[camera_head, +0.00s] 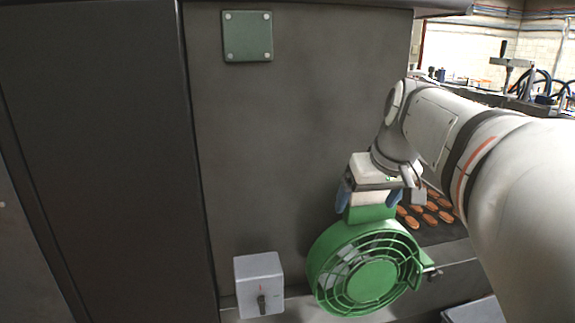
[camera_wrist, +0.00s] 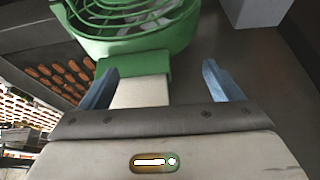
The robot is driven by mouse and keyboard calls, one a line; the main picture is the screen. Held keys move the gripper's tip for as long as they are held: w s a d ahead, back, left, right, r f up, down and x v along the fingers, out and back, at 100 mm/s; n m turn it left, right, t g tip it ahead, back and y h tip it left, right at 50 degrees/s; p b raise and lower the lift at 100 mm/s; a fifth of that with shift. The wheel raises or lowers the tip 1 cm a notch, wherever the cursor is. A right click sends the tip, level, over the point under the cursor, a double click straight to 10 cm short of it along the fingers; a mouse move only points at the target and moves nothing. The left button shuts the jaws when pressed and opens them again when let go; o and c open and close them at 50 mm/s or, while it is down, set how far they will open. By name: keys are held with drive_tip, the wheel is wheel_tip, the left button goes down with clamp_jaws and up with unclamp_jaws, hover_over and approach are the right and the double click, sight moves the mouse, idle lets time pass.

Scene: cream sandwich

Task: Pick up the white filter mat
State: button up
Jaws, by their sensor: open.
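A white block (camera_wrist: 140,91) lies between my fingers, against the green neck of a round fan housing (camera_wrist: 130,45). It also shows in the head view (camera_head: 370,199), just above the green neck. I take it for the white filter mat, but cannot be sure. Pale patches also show behind the green grille. My gripper (camera_head: 369,203) is open around the block, pointing down. In the wrist view my gripper (camera_wrist: 160,75) has its left finger close to the block and a clear gap at its right finger. Contact cannot be told.
A grey switch box (camera_head: 259,283) is on the ledge left of the fan. A grey machine wall (camera_head: 290,130) rises behind, with a green plate (camera_head: 247,36) high up. Trays of brown biscuits (camera_head: 430,212) lie right of the fan.

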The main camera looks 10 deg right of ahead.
drive_tip(key=shift+o, duration=1.4)
drive_tip(key=w+d+r+t+p, duration=0.1)
drive_tip(key=d+r, duration=0.3)
drive_tip(key=r, duration=0.5)
drive_tip(key=shift+w+d+p, duration=0.2)
drive_tip(key=shift+w+p, duration=0.25)
drive_tip(key=p+x, duration=0.1)
drive_tip(key=x, duration=0.4)
drive_tip(key=shift+w+f, duration=0.3)
drive_tip(key=shift+s+p+x, duration=0.15)
drive_tip(key=shift+p+x, duration=0.35)
drive_tip(key=shift+x, duration=0.95)
drive_tip(key=shift+s+p+x, duration=0.2)
drive_tip(key=shift+p+x, duration=0.25)
drive_tip(key=shift+x, duration=0.95)
drive_tip(key=shift+f, duration=0.2)
drive_tip(key=shift+c, duration=0.6)
drive_tip(key=c, duration=0.6)
